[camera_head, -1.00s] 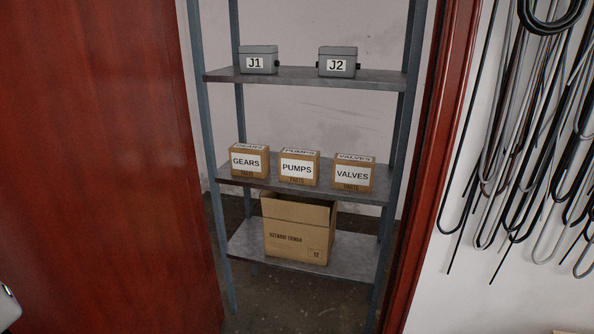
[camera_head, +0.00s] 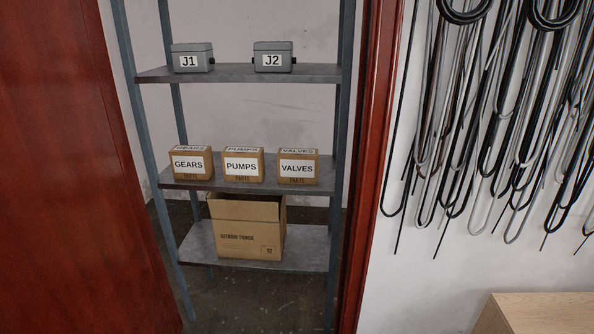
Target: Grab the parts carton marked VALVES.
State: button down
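The parts carton marked VALVES (camera_head: 297,167) is a small brown box with white labels on its front and top. It stands upright at the right end of the middle shelf (camera_head: 330,188), close to the right post. The PUMPS carton (camera_head: 241,166) stands to its left, with a narrow gap between them. The GEARS carton (camera_head: 191,164) stands further left on the same shelf. My gripper is not in view.
Grey boxes J1 (camera_head: 191,59) and J2 (camera_head: 272,58) stand on the top shelf. A large open cardboard box (camera_head: 246,228) is on the bottom shelf. Red wood panels (camera_head: 60,180) flank the opening. Cables (camera_head: 490,120) hang at right, above a wooden surface (camera_head: 545,312).

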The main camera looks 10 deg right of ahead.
aim_at(299, 166)
jog(key=i, duration=1.45)
jog(key=j+u, duration=0.05)
jog(key=j, duration=0.05)
